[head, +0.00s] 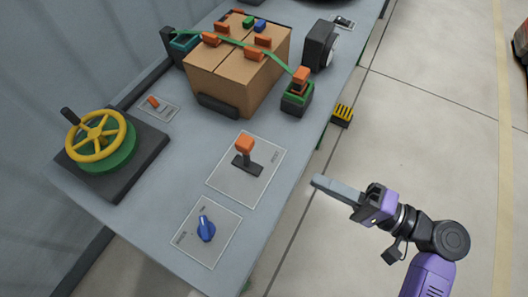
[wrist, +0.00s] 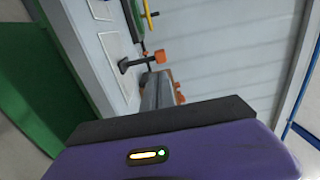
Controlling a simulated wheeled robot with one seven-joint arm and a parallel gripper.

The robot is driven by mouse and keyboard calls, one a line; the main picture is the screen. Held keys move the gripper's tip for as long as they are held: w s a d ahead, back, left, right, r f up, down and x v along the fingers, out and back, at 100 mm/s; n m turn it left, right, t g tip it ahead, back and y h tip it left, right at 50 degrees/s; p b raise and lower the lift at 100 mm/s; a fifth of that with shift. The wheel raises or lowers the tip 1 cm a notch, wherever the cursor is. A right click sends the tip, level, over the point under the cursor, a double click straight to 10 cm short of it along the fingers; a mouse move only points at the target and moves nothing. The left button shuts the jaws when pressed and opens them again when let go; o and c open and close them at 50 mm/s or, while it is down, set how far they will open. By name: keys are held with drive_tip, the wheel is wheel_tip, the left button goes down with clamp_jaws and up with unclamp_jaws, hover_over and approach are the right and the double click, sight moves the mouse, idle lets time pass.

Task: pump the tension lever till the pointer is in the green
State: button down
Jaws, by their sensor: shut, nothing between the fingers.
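An orange-topped lever on a green base (head: 297,97) stands at the table's right edge, beside the carton (head: 240,68). A green strap (head: 270,55) runs from it over the carton. A black round gauge (head: 318,45) with a pale face stands behind it; the face is seen edge-on, so I cannot read a pointer. My gripper (head: 318,182) is shut and empty, off the table's right side, apart from the lever. In the wrist view the closed fingers (wrist: 157,85) point toward the table; I cannot pick out the green-based lever there.
An orange-knobbed lever on a plate (head: 246,150) stands nearest my gripper and shows in the wrist view (wrist: 160,57). A blue knob (head: 206,229), a yellow handwheel (head: 97,138) and a small orange switch (head: 154,102) are also on the table. A yellow-black block (head: 343,114) juts from its right edge.

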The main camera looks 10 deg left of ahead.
sight(251, 148)
drive_tip(key=p+x, duration=0.3)
drive_tip(key=x, duration=1)
drive_tip(key=shift+w+a+p, duration=0.2)
drive_tip(key=shift+a+p, duration=0.1)
drive_tip(key=shift+a, duration=0.25)
drive_tip(key=shift+w, duration=0.1)
